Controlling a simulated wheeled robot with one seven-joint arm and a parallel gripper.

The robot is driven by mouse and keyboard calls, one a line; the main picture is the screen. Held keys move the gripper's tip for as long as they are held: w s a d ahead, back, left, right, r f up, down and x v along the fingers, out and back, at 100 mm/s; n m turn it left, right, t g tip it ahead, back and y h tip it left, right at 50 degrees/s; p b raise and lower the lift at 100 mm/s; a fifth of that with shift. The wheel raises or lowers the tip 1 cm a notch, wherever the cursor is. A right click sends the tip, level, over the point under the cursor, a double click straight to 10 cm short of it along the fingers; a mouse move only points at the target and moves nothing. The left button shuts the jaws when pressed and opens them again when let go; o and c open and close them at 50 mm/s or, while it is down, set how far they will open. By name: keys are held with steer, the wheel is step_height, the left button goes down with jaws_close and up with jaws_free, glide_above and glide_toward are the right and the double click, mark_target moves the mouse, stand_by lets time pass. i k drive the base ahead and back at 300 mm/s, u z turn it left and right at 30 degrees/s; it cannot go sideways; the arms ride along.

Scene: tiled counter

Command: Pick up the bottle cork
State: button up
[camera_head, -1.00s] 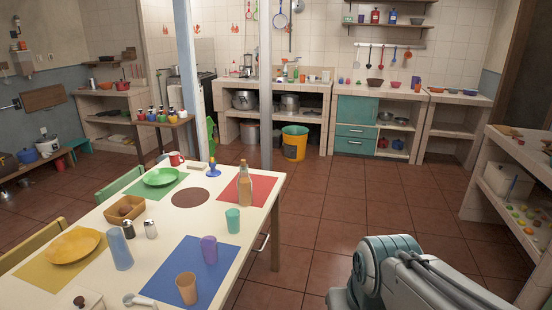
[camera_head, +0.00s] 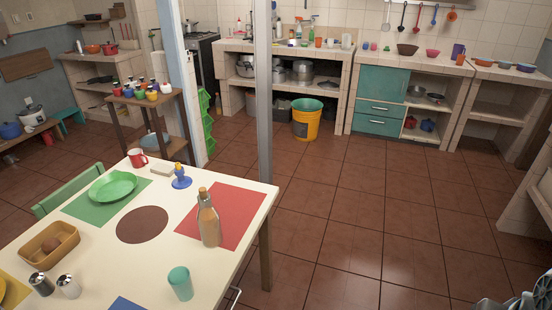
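A glass bottle (camera_head: 208,222) with brownish contents stands upright on the white dining table, at the left edge of the red placemat. A small brown top, which looks like the cork (camera_head: 203,192), sits at its mouth. It is too small to tell cork from bottle neck for certain. No loose cork can be made out elsewhere. My gripper is out of view.
The white table (camera_head: 95,222) fills the lower left. A teal cup (camera_head: 180,283), a green plate (camera_head: 113,186) and a blue-and-yellow item (camera_head: 181,177) stand near the bottle. A grey post (camera_head: 264,110) rises behind the table. The tiled floor (camera_head: 365,215) to the right is clear.

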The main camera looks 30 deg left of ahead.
mark_target(202, 191)
steer(key=u, duration=0.35)
steer(key=i, duration=1.1)
steer(key=u, duration=1.8)
steer(key=i, duration=1.05)
steer(key=u, duration=0.25)
